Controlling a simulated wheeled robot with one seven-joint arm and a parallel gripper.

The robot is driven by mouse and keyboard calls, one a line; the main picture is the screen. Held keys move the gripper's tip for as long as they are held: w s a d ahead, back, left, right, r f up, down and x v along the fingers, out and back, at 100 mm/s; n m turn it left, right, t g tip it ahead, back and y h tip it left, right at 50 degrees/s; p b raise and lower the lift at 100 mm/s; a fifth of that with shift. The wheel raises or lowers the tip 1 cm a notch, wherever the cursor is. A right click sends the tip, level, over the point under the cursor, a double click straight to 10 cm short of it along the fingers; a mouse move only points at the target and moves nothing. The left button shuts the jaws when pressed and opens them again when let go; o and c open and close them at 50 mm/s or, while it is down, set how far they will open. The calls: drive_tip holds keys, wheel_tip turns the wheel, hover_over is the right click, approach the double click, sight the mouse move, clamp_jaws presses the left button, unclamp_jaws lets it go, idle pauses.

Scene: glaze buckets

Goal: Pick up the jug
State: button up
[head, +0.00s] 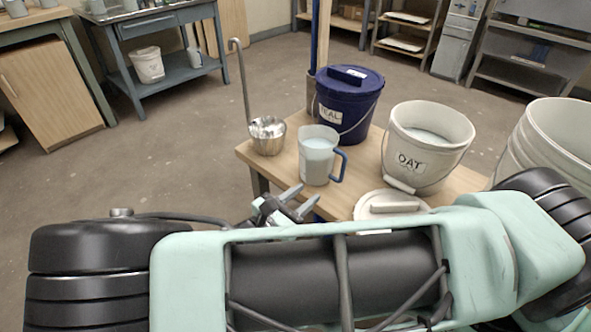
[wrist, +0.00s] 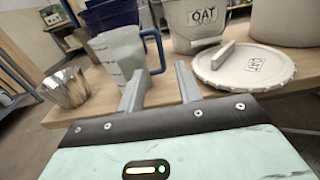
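The jug (head: 318,158) is a translucent measuring jug with pale contents and a blue handle on its right side. It stands upright on the wooden table (head: 285,168) near the front edge. It also shows in the wrist view (wrist: 120,58), just beyond my gripper's left finger. My gripper (head: 299,201) is in front of the jug, on the near side of the table. In the wrist view its two grey fingers (wrist: 160,84) are apart with nothing held between them. The left finger overlaps the jug's lower part in the picture; I cannot tell whether they touch.
A metal ladle (head: 267,136) stands left of the jug, a lidded blue TEAL bucket (head: 335,108) behind it, and an open white OAT bucket (head: 425,150) to the right. A white OAT lid (wrist: 245,68) lies on the table right of my gripper.

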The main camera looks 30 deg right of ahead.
drive_tip(key=b, duration=0.3)
approach(343, 163)
drive_tip(key=x, duration=0.5)
drive_tip(key=shift+w, duration=0.1)
drive_tip(key=shift+b+x, duration=0.9)
drive_tip(key=shift+x, duration=1.95)
clamp_jaws()
